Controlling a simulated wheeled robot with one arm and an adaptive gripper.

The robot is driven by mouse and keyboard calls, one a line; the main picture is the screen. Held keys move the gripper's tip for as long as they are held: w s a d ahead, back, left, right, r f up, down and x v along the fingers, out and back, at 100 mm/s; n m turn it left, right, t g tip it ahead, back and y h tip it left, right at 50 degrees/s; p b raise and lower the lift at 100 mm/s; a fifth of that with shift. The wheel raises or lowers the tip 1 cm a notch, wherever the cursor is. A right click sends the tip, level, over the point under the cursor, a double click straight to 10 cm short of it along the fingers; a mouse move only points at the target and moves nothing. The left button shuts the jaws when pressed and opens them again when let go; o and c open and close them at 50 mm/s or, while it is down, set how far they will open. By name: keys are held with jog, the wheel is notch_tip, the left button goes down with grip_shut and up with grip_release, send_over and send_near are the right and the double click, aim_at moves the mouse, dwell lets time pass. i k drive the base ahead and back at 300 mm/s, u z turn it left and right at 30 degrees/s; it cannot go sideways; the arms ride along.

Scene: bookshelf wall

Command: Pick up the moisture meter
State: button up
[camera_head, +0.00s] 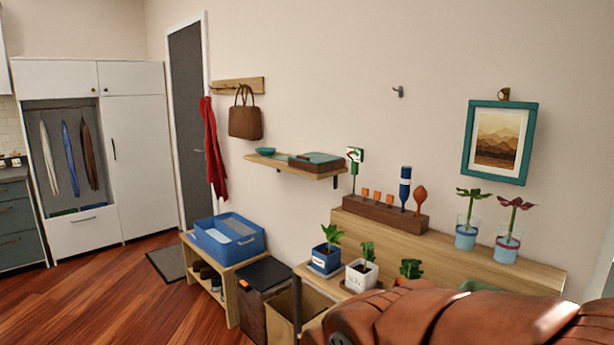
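The moisture meter (355,155) looks to be the small green-and-white head with a dial on a thin stem. It stands upright at the left end of a dark wooden rack (381,211) on the raised back ledge (480,258) of a wooden plant bench. The foot of its stem is small and hard to make out. Orange pieces, a blue-and-white tool (405,186) and an orange spoon-shaped tool (420,199) stand in the same rack to its right. My gripper is not in view.
Potted plants (326,250) (361,274) stand in front of the rack. Two cups with plants (467,234) (508,245) stand to its right. A wall shelf (295,168) with a box is close left of the meter. A large orange-brown shape covers the lower right.

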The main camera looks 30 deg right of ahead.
aim_at(355, 155)
jog(key=z, duration=1)
jog(key=k, duration=0.4)
jog(key=u, duration=0.8)
jog(key=i, duration=2.15)
jog(key=z, duration=0.5)
